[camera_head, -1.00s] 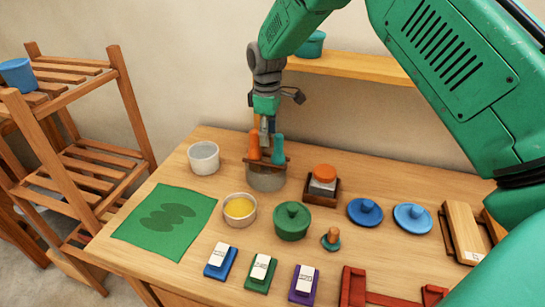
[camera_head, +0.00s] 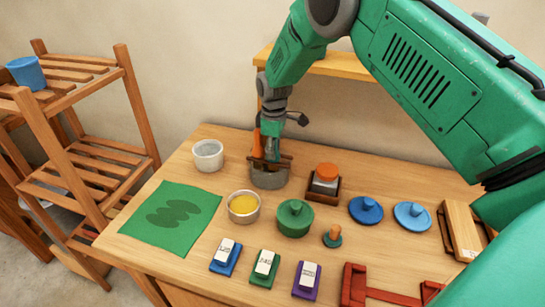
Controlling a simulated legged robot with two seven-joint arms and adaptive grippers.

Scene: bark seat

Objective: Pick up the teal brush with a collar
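A grey round pot (camera_head: 268,180) stands at the back of the table with a dark wooden rack (camera_head: 283,161) across its top. An orange brush handle (camera_head: 257,145) stands upright in the rack. The teal brush is not clearly visible now; its spot beside the orange handle is covered by my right gripper (camera_head: 271,145), whose green part blends with it. My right gripper points down at the rack, and its fingers are too small and covered to tell open from shut. My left gripper is not in view.
A white cup (camera_head: 208,155), a yellow-filled bowl (camera_head: 243,207), a green lidded pot (camera_head: 295,218) and an orange-topped block in a wooden tray (camera_head: 325,183) stand around the pot. Blue lids (camera_head: 365,210) lie to the right. A green mat (camera_head: 170,217) lies at left.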

